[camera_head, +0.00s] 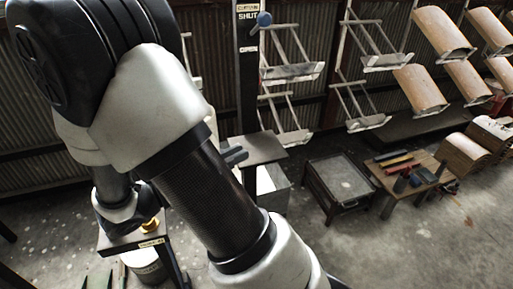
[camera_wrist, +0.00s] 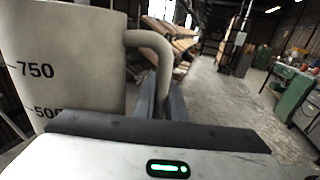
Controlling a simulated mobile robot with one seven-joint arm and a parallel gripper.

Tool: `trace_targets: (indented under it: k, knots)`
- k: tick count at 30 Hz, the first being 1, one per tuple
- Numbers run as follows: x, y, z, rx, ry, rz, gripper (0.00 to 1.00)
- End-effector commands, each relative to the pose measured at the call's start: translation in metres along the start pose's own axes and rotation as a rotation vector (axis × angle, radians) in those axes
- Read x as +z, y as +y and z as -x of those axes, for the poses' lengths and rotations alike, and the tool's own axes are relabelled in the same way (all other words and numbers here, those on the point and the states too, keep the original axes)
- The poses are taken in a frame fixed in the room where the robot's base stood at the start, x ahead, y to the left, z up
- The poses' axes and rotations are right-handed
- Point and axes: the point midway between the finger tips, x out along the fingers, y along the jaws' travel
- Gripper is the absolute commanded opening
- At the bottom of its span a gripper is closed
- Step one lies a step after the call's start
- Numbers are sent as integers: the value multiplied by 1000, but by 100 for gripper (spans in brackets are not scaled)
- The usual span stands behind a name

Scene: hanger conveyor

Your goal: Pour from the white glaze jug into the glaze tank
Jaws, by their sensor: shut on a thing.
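The white glaze jug (camera_wrist: 62,60) fills the left of the wrist view, close to the camera. Its wall carries dark marks, 750 above 500, and its curved handle (camera_wrist: 152,41) is on the right side. My gripper (camera_wrist: 164,98) is shut on that handle, with one finger on each side. The jug's rim, inside and contents are out of view. I cannot tell for sure which thing is the glaze tank; a pale box (camera_head: 273,187) stands right of my arm.
A dark-framed bin (camera_head: 338,182) and a low table with tools (camera_head: 408,178) stand to the right. A small labelled stand (camera_head: 135,240) with a pale bucket (camera_head: 146,267) is at lower left. Hanging racks (camera_head: 292,71) line the back wall. Floor at lower right is clear.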

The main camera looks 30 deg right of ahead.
Motion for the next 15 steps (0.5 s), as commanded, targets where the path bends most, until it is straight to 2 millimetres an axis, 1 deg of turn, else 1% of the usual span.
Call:
trace_targets:
  k: [2, 5, 8, 15]
  knots:
    - [2, 0, -1, -1, -4, -6, 0]
    - [2, 0, -9, -3, -5, -6, 0]
    - [1, -1, -25, -6, -5, -6, 0]
    - [1, -1, -79, -6, -5, -6, 0]
